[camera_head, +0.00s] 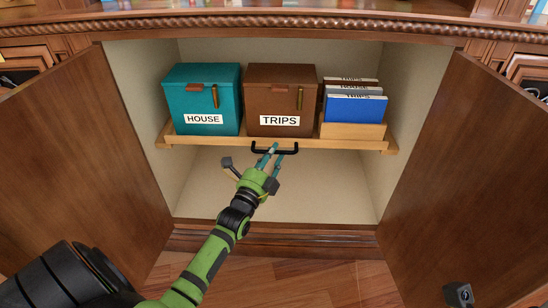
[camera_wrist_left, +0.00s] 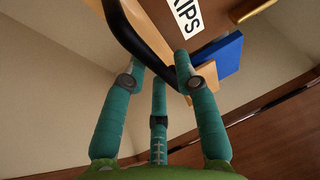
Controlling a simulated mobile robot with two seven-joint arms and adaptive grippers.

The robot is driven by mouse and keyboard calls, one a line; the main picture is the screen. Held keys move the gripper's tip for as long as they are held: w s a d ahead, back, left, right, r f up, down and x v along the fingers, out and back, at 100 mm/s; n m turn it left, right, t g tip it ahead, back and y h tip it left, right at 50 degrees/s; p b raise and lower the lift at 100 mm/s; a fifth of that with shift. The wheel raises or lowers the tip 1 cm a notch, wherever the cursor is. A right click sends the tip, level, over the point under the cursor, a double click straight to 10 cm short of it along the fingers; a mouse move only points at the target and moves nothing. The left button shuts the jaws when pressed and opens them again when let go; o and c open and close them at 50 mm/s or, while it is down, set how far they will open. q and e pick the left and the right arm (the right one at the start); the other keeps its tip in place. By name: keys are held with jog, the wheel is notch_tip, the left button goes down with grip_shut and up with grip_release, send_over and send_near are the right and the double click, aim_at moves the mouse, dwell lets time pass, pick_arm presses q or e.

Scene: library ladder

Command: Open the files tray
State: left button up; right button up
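The files tray (camera_head: 160,140) is a light wooden pull-out shelf inside the open cabinet, with a black bar handle (camera_head: 290,151) on its front edge. My left gripper (camera_head: 272,155) reaches up to the handle from below. Its teal fingers are apart. In the left wrist view the handle (camera_wrist_left: 150,45) runs diagonally between the fingertips (camera_wrist_left: 163,65); I cannot tell whether they touch it. A small dark part (camera_head: 460,294) at the lower right looks like a piece of my right gripper; its fingers are not visible.
On the tray stand a teal HOUSE box (camera_head: 203,92), a brown TRIPS box (camera_head: 281,88) and a wooden holder (camera_head: 352,131) with blue files (camera_head: 355,108). The cabinet doors stand open at left (camera_head: 75,150) and right (camera_head: 475,170). Space below the tray is clear apart from my arm.

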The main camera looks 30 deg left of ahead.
pick_arm(q)
jog(key=shift+w+r, duration=0.1)
jog(key=shift+w, duration=0.35)
grip_shut()
